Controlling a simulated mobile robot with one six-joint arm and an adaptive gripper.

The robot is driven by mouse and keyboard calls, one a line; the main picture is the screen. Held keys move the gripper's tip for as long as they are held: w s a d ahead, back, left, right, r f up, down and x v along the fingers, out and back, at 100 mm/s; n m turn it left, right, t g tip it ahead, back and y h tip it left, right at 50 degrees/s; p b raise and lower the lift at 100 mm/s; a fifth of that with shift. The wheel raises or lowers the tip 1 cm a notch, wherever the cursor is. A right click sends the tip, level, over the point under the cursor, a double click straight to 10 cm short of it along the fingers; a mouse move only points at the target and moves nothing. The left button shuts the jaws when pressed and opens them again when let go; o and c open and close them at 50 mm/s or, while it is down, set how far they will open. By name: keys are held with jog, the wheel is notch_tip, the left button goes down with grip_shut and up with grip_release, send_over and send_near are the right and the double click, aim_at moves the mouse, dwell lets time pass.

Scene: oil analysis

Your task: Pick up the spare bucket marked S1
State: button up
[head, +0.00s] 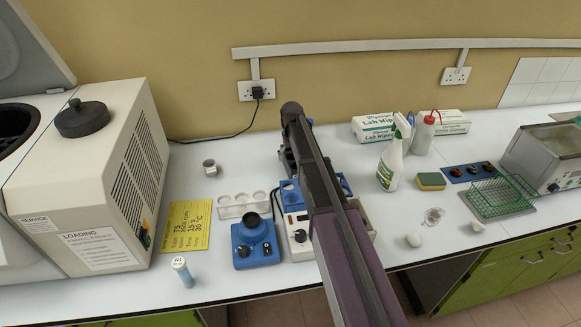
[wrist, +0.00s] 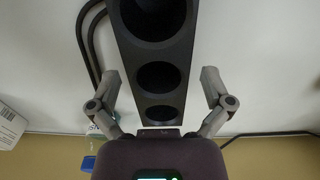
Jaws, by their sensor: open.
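No marking S1 is readable in either view, so I cannot tell for sure which thing is the spare bucket. A small grey cylinder (head: 209,168) with a dark top stands on the bench, left of my arm in the head view. In the wrist view my gripper (wrist: 160,75) has its two fingers spread wide with nothing gripped. A black tapered piece with round openings (wrist: 160,97) shows between the fingers; I cannot tell what it is. In the head view my arm hides much of the middle of the bench.
A centrifuge (head: 103,185) stands at the left. A yellow card (head: 188,226), a white tube rack (head: 243,205), a blue device (head: 255,243) and a capped tube (head: 183,271) are nearby. A spray bottle (head: 393,155) and wire basket (head: 501,196) stand right. Bench around the grey cylinder is clear.

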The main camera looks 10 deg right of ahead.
jog(key=shift+w+f+b, duration=0.1)
jog(key=shift+f+b, duration=1.3)
jog(key=shift+f, duration=0.3)
jog(key=c, duration=1.2)
jog(key=shift+r, duration=0.3)
jog(key=shift+c, duration=0.2)
notch_tip(320, 180, up, 10)
jog(key=p, duration=1)
jog(key=shift+f, duration=0.25)
